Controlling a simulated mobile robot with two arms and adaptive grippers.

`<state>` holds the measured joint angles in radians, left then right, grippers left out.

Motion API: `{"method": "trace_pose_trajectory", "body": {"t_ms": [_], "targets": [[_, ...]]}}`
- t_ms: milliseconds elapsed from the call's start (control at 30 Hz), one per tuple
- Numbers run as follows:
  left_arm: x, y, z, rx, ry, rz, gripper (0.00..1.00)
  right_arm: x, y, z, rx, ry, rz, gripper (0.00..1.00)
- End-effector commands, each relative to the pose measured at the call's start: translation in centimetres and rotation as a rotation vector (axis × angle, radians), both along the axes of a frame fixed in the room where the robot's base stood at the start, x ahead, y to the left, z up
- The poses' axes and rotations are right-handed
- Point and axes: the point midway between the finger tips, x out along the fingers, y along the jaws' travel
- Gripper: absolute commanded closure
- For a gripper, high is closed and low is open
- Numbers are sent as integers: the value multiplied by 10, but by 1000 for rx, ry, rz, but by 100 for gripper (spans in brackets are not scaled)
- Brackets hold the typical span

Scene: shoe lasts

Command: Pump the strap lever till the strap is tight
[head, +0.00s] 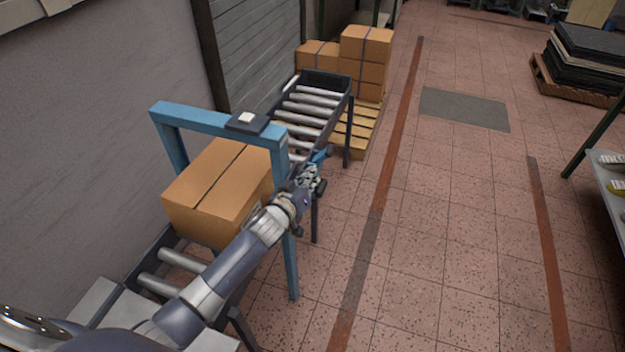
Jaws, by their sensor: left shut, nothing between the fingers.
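A cardboard box (212,190) sits on the roller conveyor under a blue frame (205,119). A thin dark line, either a strap or the box's seam, runs across its top; I cannot tell how tight it is. A small blue lever-like part (319,156) with a dark end sticks out at the right side of the frame. My left gripper (317,180) is shut and empty, right beside this part. I cannot tell whether they touch. My forearm hides part of the box's right side and the frame's post. My right gripper is not in view.
The roller conveyor (305,109) runs on behind the frame to an end stop. Strapped boxes (366,45) stand on a wooden pallet (357,128) beyond it. A wall is close on the left. The tiled floor to the right is clear up to a shelf (607,190).

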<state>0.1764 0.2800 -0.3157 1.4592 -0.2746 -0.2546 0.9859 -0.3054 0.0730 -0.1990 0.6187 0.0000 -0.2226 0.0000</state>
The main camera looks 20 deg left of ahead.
Motion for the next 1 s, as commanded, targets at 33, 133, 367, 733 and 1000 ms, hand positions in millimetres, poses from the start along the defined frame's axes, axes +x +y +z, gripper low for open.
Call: {"method": "trace_pose_trajectory", "body": {"t_ms": [33, 133, 367, 733, 1000], "targets": [[1, -1, -3, -2, -2, 2, 100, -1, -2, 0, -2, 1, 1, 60], [1, -4, -9, 1, -4, 1, 100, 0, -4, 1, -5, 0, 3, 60], [1, -5, -13, 1, -5, 1, 100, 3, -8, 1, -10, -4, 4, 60], [0, -7, -15, 20, -5, 2, 100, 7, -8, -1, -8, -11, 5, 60], [0, -11, -17, 67, -7, 1, 100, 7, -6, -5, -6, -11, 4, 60]]}}
